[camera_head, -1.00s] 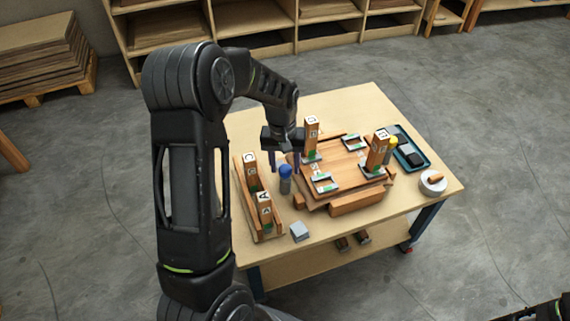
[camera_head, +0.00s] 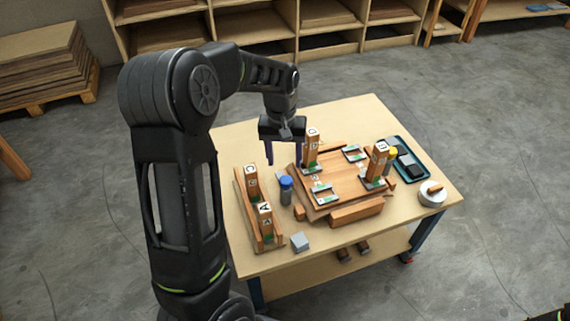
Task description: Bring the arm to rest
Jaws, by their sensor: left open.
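My left gripper (camera_head: 285,154) is open and empty, with its fingers pointing down above the far left part of the table (camera_head: 345,113). It is just left of the upright wooden block marked D (camera_head: 311,148), and I cannot tell the exact gap. My left arm (camera_head: 180,180) rises on the left of the view and bends over toward the table. My right gripper is not in view; only a small dark part shows at the bottom right corner.
A wooden rack (camera_head: 262,243) holds upright blocks A and C. A blue-capped bottle (camera_head: 286,190) stands beside it. A wooden board (camera_head: 335,187) bears several metal brackets and another upright block (camera_head: 376,160).

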